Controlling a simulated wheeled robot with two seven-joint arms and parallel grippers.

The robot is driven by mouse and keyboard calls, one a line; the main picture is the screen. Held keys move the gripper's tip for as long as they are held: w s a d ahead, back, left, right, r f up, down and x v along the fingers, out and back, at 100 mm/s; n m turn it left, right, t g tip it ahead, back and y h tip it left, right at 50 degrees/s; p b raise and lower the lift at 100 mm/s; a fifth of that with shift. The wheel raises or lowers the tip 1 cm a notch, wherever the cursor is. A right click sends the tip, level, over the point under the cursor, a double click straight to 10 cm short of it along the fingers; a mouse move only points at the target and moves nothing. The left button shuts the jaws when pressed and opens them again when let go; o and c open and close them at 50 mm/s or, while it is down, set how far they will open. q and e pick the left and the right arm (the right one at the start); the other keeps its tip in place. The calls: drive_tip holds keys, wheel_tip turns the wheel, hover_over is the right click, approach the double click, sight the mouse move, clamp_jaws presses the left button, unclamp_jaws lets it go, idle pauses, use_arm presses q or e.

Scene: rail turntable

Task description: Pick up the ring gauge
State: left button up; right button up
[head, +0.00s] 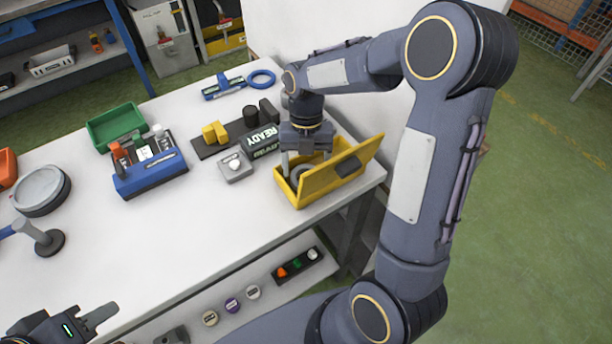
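A dark, rounded object, seemingly the ring gauge (298,173), lies in the yellow box (308,197) at the table's right end, partly hidden by the box wall and gripper. The box's lid (357,166) stands open to the right. My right gripper (306,168) points down over the box opening, its fingers spread apart with their tips near or inside it. I cannot see a grip on the ring. My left gripper (105,325) is at the bottom left corner, largely cut off; one finger shows clearly, so its opening is unclear.
A grey block with a white knob (236,166), a READY display (262,140) and a blue tool holder (150,176) stand left of the box.

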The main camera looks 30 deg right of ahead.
drive_tip(key=shift+x, duration=0.85)
drive_tip(key=shift+c, duration=0.3)
drive_tip(key=c, duration=0.7)
drive_tip(key=shift+r, duration=0.1)
